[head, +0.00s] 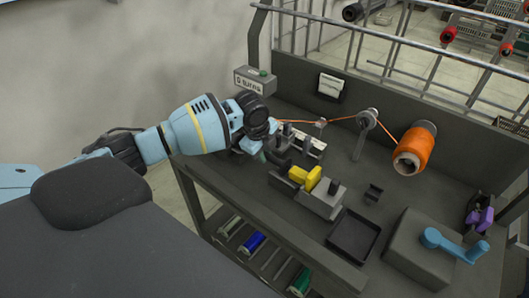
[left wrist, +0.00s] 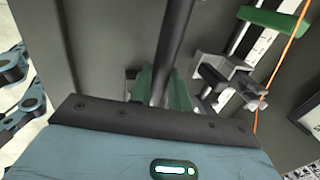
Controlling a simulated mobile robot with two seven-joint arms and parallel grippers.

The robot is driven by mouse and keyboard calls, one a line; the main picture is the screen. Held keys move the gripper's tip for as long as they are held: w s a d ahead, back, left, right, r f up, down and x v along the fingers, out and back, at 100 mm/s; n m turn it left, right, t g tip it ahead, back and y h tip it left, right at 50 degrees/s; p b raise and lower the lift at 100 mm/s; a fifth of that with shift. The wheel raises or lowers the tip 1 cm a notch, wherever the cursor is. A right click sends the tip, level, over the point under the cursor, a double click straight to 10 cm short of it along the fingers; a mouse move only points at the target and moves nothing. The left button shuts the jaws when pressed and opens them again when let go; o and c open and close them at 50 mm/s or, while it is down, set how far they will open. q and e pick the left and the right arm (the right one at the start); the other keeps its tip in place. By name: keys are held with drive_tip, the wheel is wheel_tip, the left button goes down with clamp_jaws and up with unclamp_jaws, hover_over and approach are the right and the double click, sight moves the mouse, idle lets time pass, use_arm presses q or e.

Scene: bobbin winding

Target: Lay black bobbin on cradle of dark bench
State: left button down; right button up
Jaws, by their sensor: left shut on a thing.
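In the head view my left gripper (head: 258,150) points down over the back left of the dark bench (head: 285,225), beside the end of an orange thread. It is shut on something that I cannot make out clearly. In the left wrist view a dark rod (left wrist: 172,50) runs down the middle to the palm, with green pieces (left wrist: 180,92) on both sides of it. I cannot tell whether this is the black bobbin. Grey upright blocks (head: 322,203), perhaps the cradle, stand near the bench middle. A black spool (head: 352,12) hangs on the rear rack. My right gripper is not in view.
A yellow block (head: 305,177) sits by the grey blocks. The orange thread (head: 340,119) runs right to an orange spool (head: 415,146). An empty black tray (head: 354,236) and a box with a blue crank (head: 453,243) stand at the front right. Rails enclose the back.

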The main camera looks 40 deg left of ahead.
use_arm(q)
drive_tip(key=shift+f, duration=0.15)
drive_tip(key=c, duration=1.3)
unclamp_jaws()
drive_tip(key=shift+p+v, duration=0.75)
drive_tip(key=shift+v, duration=5.4)
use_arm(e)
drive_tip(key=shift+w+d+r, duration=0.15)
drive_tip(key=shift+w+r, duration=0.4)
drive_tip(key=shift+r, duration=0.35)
